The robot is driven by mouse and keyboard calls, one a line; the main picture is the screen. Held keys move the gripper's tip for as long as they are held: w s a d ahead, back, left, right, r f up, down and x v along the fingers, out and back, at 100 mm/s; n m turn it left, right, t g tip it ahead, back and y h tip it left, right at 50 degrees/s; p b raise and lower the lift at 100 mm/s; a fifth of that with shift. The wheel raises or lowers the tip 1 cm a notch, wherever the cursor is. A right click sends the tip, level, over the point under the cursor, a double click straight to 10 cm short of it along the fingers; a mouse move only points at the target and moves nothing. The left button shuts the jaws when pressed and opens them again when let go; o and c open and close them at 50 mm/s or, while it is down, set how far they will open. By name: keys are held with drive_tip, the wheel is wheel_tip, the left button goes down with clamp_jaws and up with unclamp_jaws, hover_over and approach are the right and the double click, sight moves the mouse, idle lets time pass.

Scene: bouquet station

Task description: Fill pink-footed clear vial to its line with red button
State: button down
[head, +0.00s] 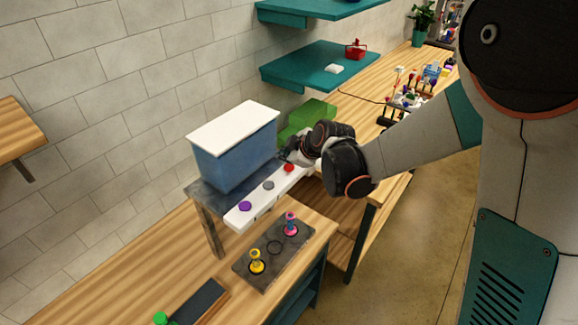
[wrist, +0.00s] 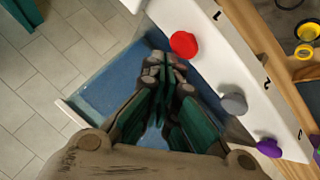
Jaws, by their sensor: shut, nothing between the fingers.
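The pink-footed vial (head: 291,225) stands upright on a dark mat (head: 252,276) in the head view; its line and fill level are too small to read. The red button (head: 289,168) is at the right end of a white bar (head: 236,218), and it also shows in the wrist view (wrist: 184,44). My gripper (head: 288,153) is shut and empty, just behind the red button, beside the blue tank. In the wrist view its fingertips (wrist: 166,66) are close to the red button, left of it and lower; I cannot tell whether they touch the bar.
A grey button (head: 268,185) and a purple button (head: 245,206) are on the same bar. The blue tank (head: 235,158) with a white lid stands behind it. A yellow-footed vial (head: 257,263) stands on the mat. Green blocks (head: 308,114) lie behind my gripper.

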sight(288, 168)
drive_tip(key=shift+r, duration=0.1)
drive_tip(key=shift+r+p, duration=1.45)
drive_tip(key=shift+r, duration=1)
drive_tip(key=shift+s+d+f+b, duration=0.15)
drive_tip(key=shift+b, duration=0.2)
drive_tip(key=s+d+f+m+h+b, duration=0.1)
drive_tip(key=s+d+f+m+b, duration=0.4)
drive_tip(key=s+b, duration=0.5)
drive_tip(key=s+d+f+m+h+b, duration=0.2)
drive_tip(key=s+d+f+m+b, duration=0.3)
drive_tip(key=s+d+f+b, duration=0.3)
drive_tip(key=s+d+f+m+h+b, duration=0.2)
drive_tip(key=s+d+f+m+b, duration=0.3)
drive_tip(key=s+f+b, duration=0.3)
drive_tip(key=s+d+b, duration=0.1)
drive_tip(key=s+b, duration=0.3)
drive_tip(key=shift+d+f+m+g, duration=0.3)
drive_tip(key=shift+d+f+m, duration=0.05)
drive_tip(key=shift+d+m, duration=0.05)
